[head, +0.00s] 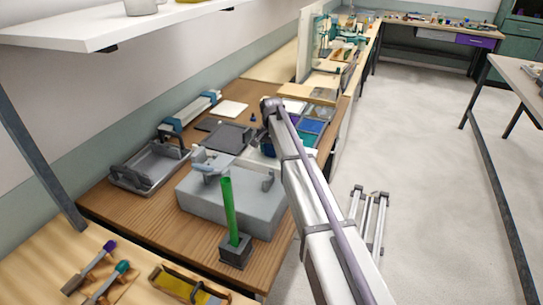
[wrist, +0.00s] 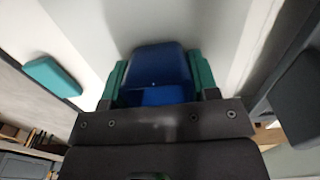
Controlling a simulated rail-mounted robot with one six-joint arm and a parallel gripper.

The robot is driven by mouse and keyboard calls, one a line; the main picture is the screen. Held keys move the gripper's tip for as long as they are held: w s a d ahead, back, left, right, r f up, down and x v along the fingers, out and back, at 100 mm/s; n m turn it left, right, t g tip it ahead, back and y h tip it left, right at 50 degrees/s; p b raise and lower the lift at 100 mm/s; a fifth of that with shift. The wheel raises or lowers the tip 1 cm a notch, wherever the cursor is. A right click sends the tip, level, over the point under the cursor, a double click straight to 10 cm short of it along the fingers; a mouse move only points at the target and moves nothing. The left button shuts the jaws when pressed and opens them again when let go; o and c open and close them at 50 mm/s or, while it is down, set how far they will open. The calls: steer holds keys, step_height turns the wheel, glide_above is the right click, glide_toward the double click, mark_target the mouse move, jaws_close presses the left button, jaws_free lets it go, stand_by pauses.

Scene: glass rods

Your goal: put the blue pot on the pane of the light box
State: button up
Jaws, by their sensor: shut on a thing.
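The blue pot (wrist: 158,68) sits between the two teal fingers of my gripper (wrist: 159,80) in the wrist view. My gripper is shut on it, with a finger against each side. In the head view a small part of the blue pot (head: 267,150) shows beside my arm, above the bench; the arm hides most of the gripper. I cannot tell for sure which object is the light box. A pale, smooth surface fills the wrist view behind the pot, but I cannot tell what it belongs to or how far away it is.
A large grey box (head: 218,207) stands on the wooden bench, near a green rod (head: 229,210) upright in a dark block (head: 235,252). A grey tray (head: 150,173) lies to the left. Blue panels (head: 312,127) lie right of my arm. A white shelf (head: 105,28) overhangs the upper left.

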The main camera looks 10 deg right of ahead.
steer(key=shift+f, duration=0.1)
steer(key=o, duration=1)
